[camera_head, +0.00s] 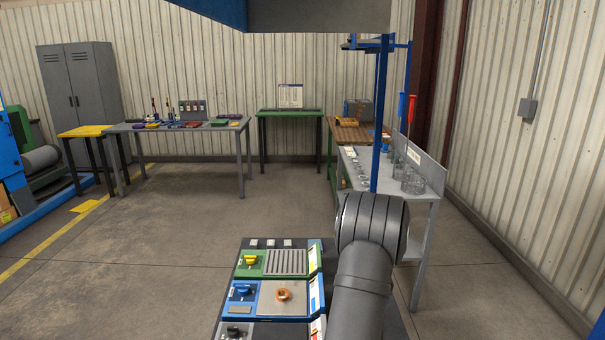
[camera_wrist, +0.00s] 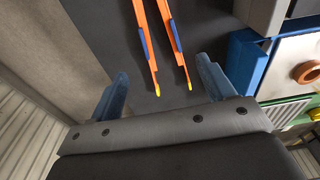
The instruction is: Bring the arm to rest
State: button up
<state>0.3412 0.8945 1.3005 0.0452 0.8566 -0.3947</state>
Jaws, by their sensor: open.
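In the wrist view my gripper (camera_wrist: 163,72) is open, with its two blue-grey fingers wide apart and nothing visible gripped between them. Two long orange bars (camera_wrist: 151,48) with blue sleeves and yellow tips, like a pair of tongs, show beyond and between the fingers over a dark grey surface (camera_wrist: 95,30). I cannot tell how far they are from the fingers. In the head view my thick grey arm fills the lower right and the gripper is hidden.
A panel bench with a green unit (camera_head: 285,262) and a blue unit holding a copper-coloured ring (camera_head: 284,294) lies left of my arm. A grey table (camera_head: 425,198) with glassware and a blue post (camera_head: 380,120) stand behind.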

jog(key=f, duration=0.7)
jog(key=w+f, duration=0.1)
jog(key=f, duration=0.3)
notch_tip(320, 180, up, 5)
jog(key=shift+s+d+f, duration=0.1)
jog(key=shift+d+f, duration=0.05)
jog(key=s+d+r, duration=0.7)
jog(key=s+d, duration=0.1)
jog(key=s, duration=0.1)
jog(key=w+a+r+n+t+h, duration=0.1)
jog(key=w+a+r+n, duration=0.3)
jog(key=w+a+n, duration=0.4)
jog(key=w+a+r+n+t+h, duration=0.1)
jog(key=w+a+r+n+h, duration=0.2)
jog(key=w+a+r+n, duration=0.2)
jog(key=w+a+r+n+t+h, duration=0.1)
jog(key=w+a+r+n, duration=0.4)
jog(key=w+a+n, duration=0.6)
jog(key=shift+w+a+n+t+h, duration=0.35)
jog(key=shift+a+n+h, duration=0.4)
jog(key=shift+a, duration=1.3)
jog(key=shift+s, duration=0.1)
